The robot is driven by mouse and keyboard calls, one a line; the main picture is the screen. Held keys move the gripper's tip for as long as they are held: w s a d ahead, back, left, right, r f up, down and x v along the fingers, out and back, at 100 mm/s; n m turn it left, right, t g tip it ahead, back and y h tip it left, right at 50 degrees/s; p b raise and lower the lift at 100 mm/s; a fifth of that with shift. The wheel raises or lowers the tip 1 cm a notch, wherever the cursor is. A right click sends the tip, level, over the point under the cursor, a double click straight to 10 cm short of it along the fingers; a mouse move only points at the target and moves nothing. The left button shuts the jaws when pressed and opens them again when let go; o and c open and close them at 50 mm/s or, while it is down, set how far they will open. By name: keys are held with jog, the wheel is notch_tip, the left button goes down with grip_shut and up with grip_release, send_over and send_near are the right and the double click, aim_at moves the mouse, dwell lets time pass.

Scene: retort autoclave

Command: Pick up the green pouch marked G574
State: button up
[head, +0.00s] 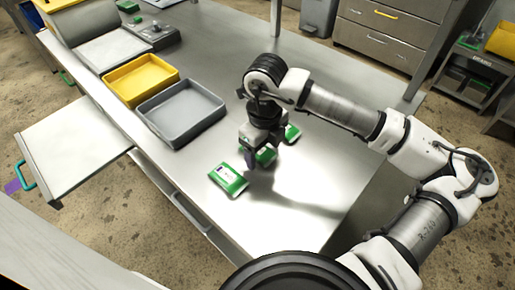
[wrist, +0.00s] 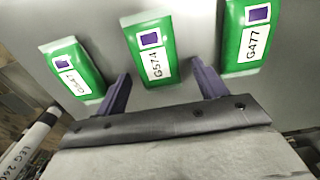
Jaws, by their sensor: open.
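The green pouch marked G574 (wrist: 150,62) has a white label and a purple square. It lies flat on the steel table in the middle of a row of three pouches. In the wrist view, it is ahead of and between the two purple fingers of my gripper (wrist: 163,82). I cannot tell how high the fingertips are above the table.
A green pouch marked G477 (wrist: 249,40) lies right of it in the wrist view; another pouch (wrist: 72,70), its label hard to read, lies left. A grey tray (head: 182,132) and a yellow tray (head: 140,95) stand farther left. The table's front right is clear.

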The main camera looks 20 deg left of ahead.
jog(key=c, duration=0.7)
jog(key=shift+c, duration=0.2)
jog(key=shift+r, duration=0.2)
